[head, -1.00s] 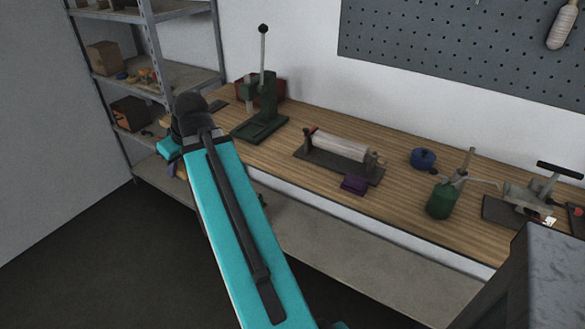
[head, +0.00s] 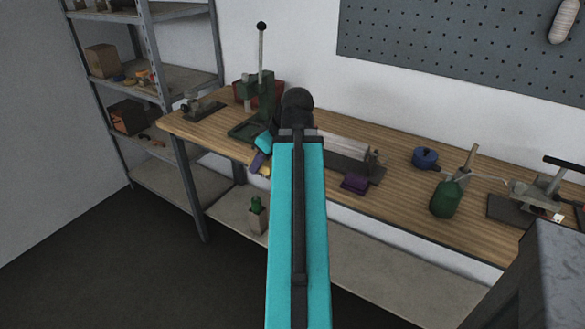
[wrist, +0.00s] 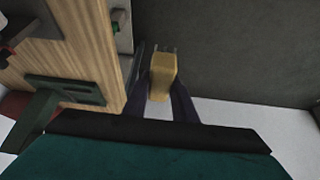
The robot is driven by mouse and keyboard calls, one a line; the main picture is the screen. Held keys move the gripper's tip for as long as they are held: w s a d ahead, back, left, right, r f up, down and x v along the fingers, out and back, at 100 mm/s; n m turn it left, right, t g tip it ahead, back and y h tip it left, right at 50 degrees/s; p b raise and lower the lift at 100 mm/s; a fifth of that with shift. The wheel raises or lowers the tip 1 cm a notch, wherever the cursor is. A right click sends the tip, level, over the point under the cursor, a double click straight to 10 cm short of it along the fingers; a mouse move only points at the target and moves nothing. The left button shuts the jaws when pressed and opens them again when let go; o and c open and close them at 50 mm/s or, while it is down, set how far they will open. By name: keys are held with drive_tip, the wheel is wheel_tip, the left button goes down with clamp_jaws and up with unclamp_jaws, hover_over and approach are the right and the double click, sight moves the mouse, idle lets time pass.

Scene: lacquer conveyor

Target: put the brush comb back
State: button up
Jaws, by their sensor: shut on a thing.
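My gripper (wrist: 160,92) is shut on a tan, block-like thing, which I take to be the brush comb (wrist: 163,76). In the wrist view it sits between the two dark fingers, with small prongs at its far end. In the head view my gripper (head: 258,160) is at the bench's front edge, left of my teal arm, and a yellow bit of the held comb (head: 265,170) shows below it. My arm hides most of the wrist.
The wooden bench (head: 410,207) carries a green lever press (head: 263,95), a roller stand (head: 375,165) partly behind my arm, a purple block (head: 355,183), a blue pot (head: 425,158) and a green canister (head: 446,199). Below is a lower shelf (head: 380,255); metal shelving (head: 175,80) stands left.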

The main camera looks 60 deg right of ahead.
drive_tip(key=s+d+b, duration=0.1)
drive_tip(key=s+d, duration=0.1)
drive_tip(key=s, duration=0.4)
drive_tip(key=s+d+f+b, duration=0.1)
drive_tip(key=s+d, duration=0.2)
drive_tip(key=s, duration=0.3)
drive_tip(key=shift+s+d+f, duration=0.2)
drive_tip(key=shift+s+d, duration=0.1)
drive_tip(key=shift+s, duration=0.05)
drive_tip(key=shift+w+d+r+p, duration=0.2)
drive_tip(key=shift+p, duration=1)
drive_tip(key=p, duration=0.4)
drive_tip(key=w+d+p, duration=0.1)
drive_tip(key=p, duration=0.3)
drive_tip(key=shift+w+d+f+p, duration=0.15)
drive_tip(key=shift+w+f+p, duration=0.05)
drive_tip(key=shift+w+p, duration=0.1)
drive_tip(key=w+d+p, duration=0.1)
drive_tip(key=w+d, duration=0.2)
drive_tip(key=w+d+f+p, duration=0.1)
drive_tip(key=w+d, duration=0.2)
drive_tip(key=w+d+p, duration=0.1)
drive_tip(key=w+d, duration=0.1)
drive_tip(key=w, duration=0.2)
drive_tip(key=shift+d+f+p, duration=0.2)
drive_tip(key=shift+d+p, duration=0.1)
drive_tip(key=shift+d, duration=0.1)
drive_tip(key=shift+f, duration=0.1)
drive_tip(key=shift+f+p, duration=0.85)
drive_tip(key=shift+f, duration=0.9)
